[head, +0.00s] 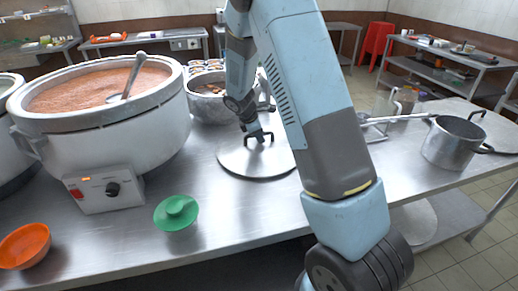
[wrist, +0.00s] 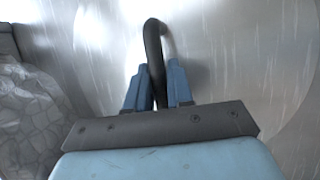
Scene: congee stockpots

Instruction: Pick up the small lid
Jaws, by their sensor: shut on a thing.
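The lid is a round, flat metal disc (head: 240,164) with a dark arched handle, in the middle of the steel table in the head view. My gripper (head: 258,137) is above it, shut on the handle. In the wrist view, the black handle (wrist: 154,50) passes between the two blue fingers of my gripper (wrist: 155,84), and the lid's shiny surface (wrist: 230,60) spreads around them. The lid lies level, at or very close to the tabletop; I cannot tell whether it touches. My arm hides its right edge.
A large white cooker (head: 120,145) with brown congee and a ladle (head: 132,78) stands left. A metal pot (head: 212,108) is behind the lid. A green bowl (head: 176,213) and an orange bowl (head: 24,246) sit in front. An empty saucepan (head: 452,146) stands right. Bare table lies front-centre.

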